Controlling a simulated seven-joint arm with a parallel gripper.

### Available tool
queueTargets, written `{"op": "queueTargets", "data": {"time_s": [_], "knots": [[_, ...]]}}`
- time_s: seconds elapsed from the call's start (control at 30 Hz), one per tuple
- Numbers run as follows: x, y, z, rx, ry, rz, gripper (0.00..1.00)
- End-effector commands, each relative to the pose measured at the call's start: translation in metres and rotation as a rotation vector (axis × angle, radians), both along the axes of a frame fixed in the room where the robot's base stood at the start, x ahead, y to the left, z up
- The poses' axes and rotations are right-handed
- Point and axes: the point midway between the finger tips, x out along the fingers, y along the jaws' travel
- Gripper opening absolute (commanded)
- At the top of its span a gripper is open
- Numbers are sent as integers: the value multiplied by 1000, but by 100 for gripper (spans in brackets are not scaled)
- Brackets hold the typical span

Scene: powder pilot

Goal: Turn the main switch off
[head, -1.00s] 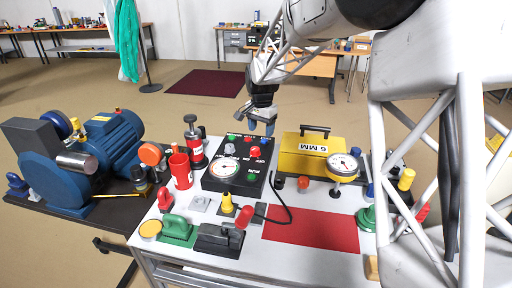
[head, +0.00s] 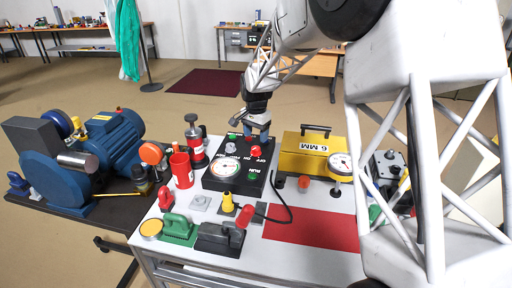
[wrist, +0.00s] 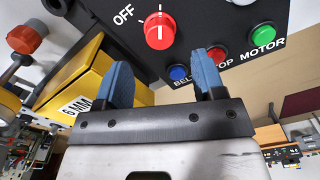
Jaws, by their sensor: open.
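The main switch is a red round knob with a white line on a black control panel. In the wrist view the knob (wrist: 159,31) is at the top, just beyond my fingertips, with the OFF label (wrist: 123,15) to its left. The white line runs nearly up and down in that picture, not towards OFF. In the head view the knob (head: 256,153) is near the panel's (head: 216,182) back right. My gripper (head: 258,133) hangs behind it, pointing down. Its two blue fingers (wrist: 163,68) are open, with nothing between them.
Blue (wrist: 178,73), red (wrist: 216,56) and green (wrist: 262,33) buttons lie close to the fingers. A yellow 6 MM box (head: 305,155) stands right of the panel. A red plunger device (head: 195,145) stands left. The red mat (head: 310,228) in front is clear.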

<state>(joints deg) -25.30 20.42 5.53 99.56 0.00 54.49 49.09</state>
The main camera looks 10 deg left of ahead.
Motion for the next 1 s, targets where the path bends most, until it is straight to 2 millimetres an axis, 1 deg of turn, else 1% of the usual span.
{"op": "queueTargets", "data": {"time_s": [0.2, 0.4, 0.5, 0.63, 0.9, 0.97, 1.0], "knots": [[0, 0, -28, -1, 3, 0, 63], [0, 0, -48, -1, 1, 0, 63], [0, 0, -55, 0, 0, 0, 63], [0, 0, -59, 0, 0, 0, 63], [0, 0, -59, 0, 0, 0, 63], [0, 0, -59, 0, 0, 0, 54], [0, 0, -59, 0, 0, 0, 48]]}}
